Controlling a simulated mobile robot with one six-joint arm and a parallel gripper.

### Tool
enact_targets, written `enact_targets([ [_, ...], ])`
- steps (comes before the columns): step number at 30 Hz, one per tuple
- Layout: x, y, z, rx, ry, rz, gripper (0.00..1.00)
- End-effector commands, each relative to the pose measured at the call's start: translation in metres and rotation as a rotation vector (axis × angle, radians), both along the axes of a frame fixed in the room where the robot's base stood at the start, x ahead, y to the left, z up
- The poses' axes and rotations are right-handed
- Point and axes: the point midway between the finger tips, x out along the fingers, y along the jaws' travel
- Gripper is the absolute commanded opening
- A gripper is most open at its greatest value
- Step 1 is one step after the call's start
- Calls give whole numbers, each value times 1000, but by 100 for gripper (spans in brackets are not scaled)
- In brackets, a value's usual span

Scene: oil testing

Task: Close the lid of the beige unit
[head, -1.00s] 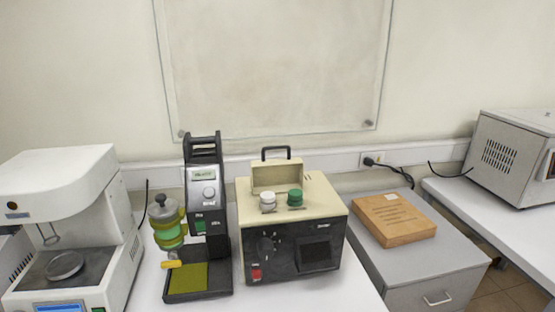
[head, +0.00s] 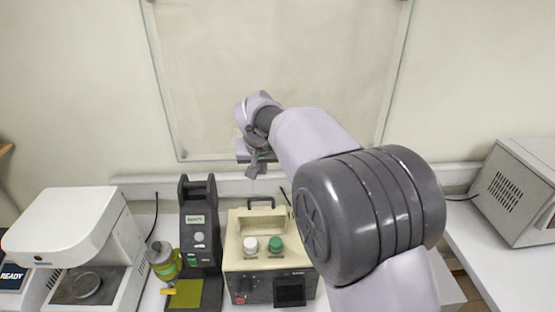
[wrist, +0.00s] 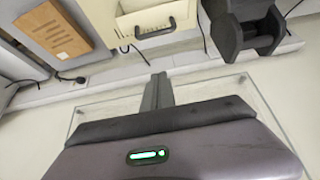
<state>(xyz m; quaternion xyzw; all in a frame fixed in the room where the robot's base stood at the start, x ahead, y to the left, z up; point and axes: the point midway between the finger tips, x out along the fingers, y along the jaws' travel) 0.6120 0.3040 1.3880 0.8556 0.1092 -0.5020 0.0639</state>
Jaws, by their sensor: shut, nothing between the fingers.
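The beige unit (head: 232,255) stands on the white bench, with a dark front panel. Its beige lid (head: 252,222) stands raised at the back of the top, with a dark handle (head: 261,201) at its upper edge. My gripper (head: 254,170) is above and behind the unit, close to the wall, touching nothing. In the wrist view, my gripper (wrist: 158,88) is shut and empty; the unit (wrist: 98,15) and its handle (wrist: 157,32) are at the top.
A black stand (head: 200,220) with a green-yellow vessel (head: 163,262) is close left of the unit. A white instrument (head: 65,225) stands farther left.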

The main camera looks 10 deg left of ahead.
Motion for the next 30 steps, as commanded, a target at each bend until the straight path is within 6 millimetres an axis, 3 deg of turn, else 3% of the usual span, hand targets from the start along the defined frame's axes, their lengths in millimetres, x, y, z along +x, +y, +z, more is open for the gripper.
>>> enact_targets([
  [13, 43, 10, -84, 0, 4, -3, 0],
  [15, 28, 6, -83, 0, 2, -2, 0],
  [20, 9, 1, -87, 1, 3, -3, 0],
  [30, 4, -1, -88, 1, 2, -3, 0],
])
